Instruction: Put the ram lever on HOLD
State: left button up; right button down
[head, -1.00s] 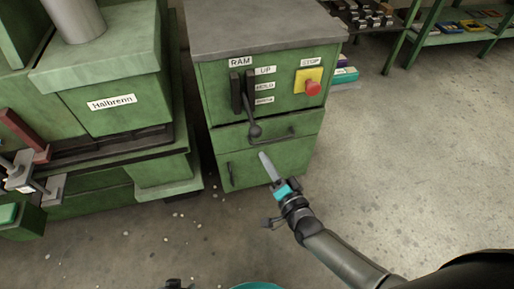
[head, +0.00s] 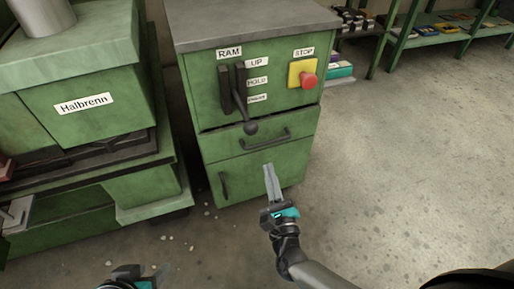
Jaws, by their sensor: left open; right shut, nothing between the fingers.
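The ram lever (head: 241,90) is a dark arm with a round knob (head: 250,128), on the front of the green control cabinet (head: 262,172) under the RAM label (head: 229,52). It hangs downward, its knob below the lowest label. The labels beside it are UP (head: 257,62), HOLD (head: 257,81) and a lower one (head: 256,98) that I cannot read clearly. My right gripper (head: 269,168) is shut and empty, its fingers pointing up, below the knob and apart from it. My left gripper (head: 150,276) is open at the bottom edge, partly cut off, far from the lever.
A yellow plate with a red STOP button (head: 308,81) is right of the lever. A drawer handle (head: 265,139) lies just below the knob. The green Halbrenn press (head: 90,85) stands at the left. Shelves (head: 440,28) stand at the back right. The floor at right is clear.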

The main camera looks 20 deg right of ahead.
jog(key=w+d+r+b, duration=0.1)
jog(key=w+b, duration=0.1)
jog(key=w, duration=0.8)
pick_arm(q)
jog(key=shift+w+d+f+t+h+p, duration=0.1)
jog(key=shift+w+d+t+h+p, duration=0.5)
jog(key=shift+w+d+t, duration=0.3)
pick_arm(e)
jog(key=shift+s+a+r, duration=0.25)
jog(key=shift+s+r, duration=0.05)
jog(key=shift+r, duration=0.3)
jog(key=shift+s+a+r, duration=0.3)
jog(key=shift+r, duration=0.35)
jog(key=shift+s+a+r, duration=0.25)
jog(key=shift+s+r, duration=0.05)
jog(key=shift+r, duration=0.3)
pick_arm(q)
jog(key=shift+s, duration=0.1)
jog(key=shift+s+p, duration=0.1)
jog(key=shift+p, duration=0.2)
pick_arm(e)
jog(key=shift+r, duration=0.15)
